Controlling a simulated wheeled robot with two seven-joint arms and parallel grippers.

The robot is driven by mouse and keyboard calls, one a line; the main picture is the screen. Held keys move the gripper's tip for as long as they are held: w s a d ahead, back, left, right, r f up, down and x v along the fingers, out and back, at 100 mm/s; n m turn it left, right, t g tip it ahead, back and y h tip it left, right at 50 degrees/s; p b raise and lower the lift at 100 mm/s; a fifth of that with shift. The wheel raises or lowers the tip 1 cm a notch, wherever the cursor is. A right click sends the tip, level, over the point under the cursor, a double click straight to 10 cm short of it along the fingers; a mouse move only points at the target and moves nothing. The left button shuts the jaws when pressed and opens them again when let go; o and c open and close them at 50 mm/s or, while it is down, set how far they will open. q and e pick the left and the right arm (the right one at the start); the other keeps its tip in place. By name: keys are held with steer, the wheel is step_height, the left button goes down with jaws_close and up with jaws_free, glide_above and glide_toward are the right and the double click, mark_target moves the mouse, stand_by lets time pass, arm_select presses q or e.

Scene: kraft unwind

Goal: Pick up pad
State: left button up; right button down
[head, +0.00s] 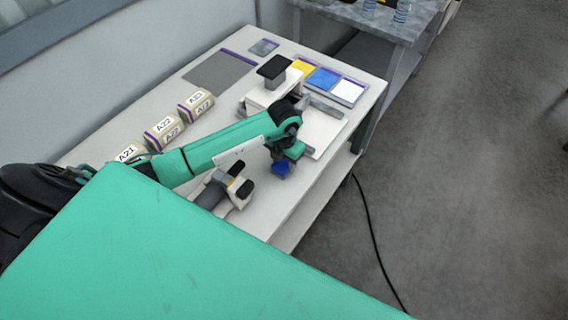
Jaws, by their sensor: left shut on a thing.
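My left arm reaches in from the left over the white table. Its gripper (288,155) points down near the table's front edge. It is shut on a small dark blue block, the pad (281,169), held at the fingertips. The arm and gripper hide part of the pad, and I cannot tell whether it touches the table. My right gripper is not in view.
A white stand with a black top (274,67) is behind my left gripper. A tray (352,101) has yellow, blue and white squares. A grey-and-white device (222,190) sits in front.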

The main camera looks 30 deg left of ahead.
mark_target(284, 160)
arm_select(q)
steer(key=shift+r, duration=0.1)
steer(key=shift+r, duration=0.45)
step_height(284, 160, up, 19)
steer(key=b, duration=0.3)
steer(key=shift+o, duration=0.9)
steer(key=shift+c, duration=0.2)
